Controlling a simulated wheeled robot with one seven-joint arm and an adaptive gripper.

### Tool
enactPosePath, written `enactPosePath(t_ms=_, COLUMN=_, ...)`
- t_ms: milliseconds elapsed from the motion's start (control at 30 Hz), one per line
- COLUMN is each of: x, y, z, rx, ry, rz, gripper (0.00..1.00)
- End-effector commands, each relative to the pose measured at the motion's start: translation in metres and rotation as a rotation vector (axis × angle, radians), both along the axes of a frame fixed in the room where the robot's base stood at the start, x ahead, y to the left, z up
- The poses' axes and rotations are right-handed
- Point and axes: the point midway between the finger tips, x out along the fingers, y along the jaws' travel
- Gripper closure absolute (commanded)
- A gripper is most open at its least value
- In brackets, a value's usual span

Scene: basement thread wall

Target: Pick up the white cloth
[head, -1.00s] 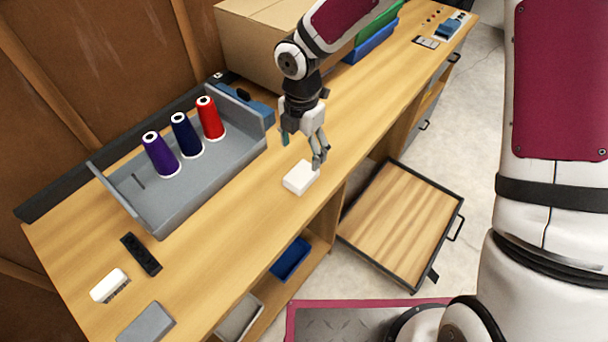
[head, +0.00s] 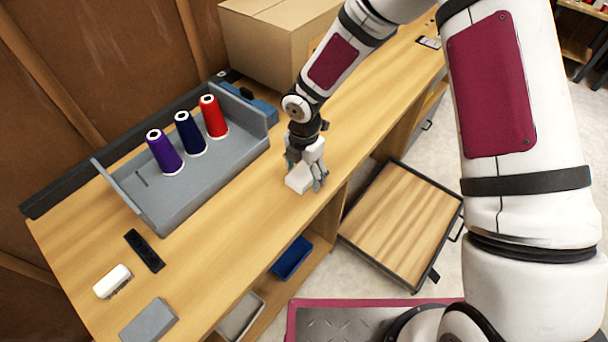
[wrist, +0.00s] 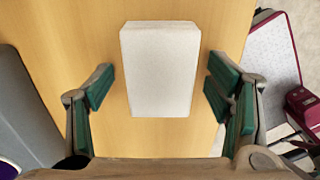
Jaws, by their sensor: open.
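The white cloth (head: 299,179) is a small block-shaped white piece lying on the wooden bench, near its front edge. In the wrist view the cloth (wrist: 160,68) lies between and a little beyond my gripper's two green-padded fingers, with bare wood on both sides of it. My gripper (head: 305,178) points down over the cloth and hides part of it in the head view. In the wrist view my gripper (wrist: 158,88) is open, with a finger on each side and no visible contact.
A grey tray (head: 190,185) with purple, dark blue and red thread cones stands to the left. A cardboard box (head: 275,45) is behind. A black strip (head: 144,250), a white brush-like item (head: 112,281) and a grey block (head: 148,320) lie at the near end.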

Motion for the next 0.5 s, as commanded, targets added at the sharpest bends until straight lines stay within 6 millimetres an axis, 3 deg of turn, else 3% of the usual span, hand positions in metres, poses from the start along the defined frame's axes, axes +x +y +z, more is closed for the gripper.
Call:
enactPosePath(t_ms=67, x=0.0, y=0.0001, z=0.0003, rx=0.0, ry=0.0, rz=0.0, gripper=0.27)
enactPosePath(t_ms=100, x=0.0, y=0.0001, z=0.0003, rx=0.0, ry=0.0, rz=0.0, gripper=0.31)
enactPosePath(t_ms=300, x=-0.0002, y=0.0001, z=0.0005, rx=0.0, ry=0.0, rz=0.0, gripper=0.74)
enactPosePath(t_ms=500, x=-0.0002, y=0.0001, z=0.0005, rx=0.0, ry=0.0, rz=0.0, gripper=0.78)
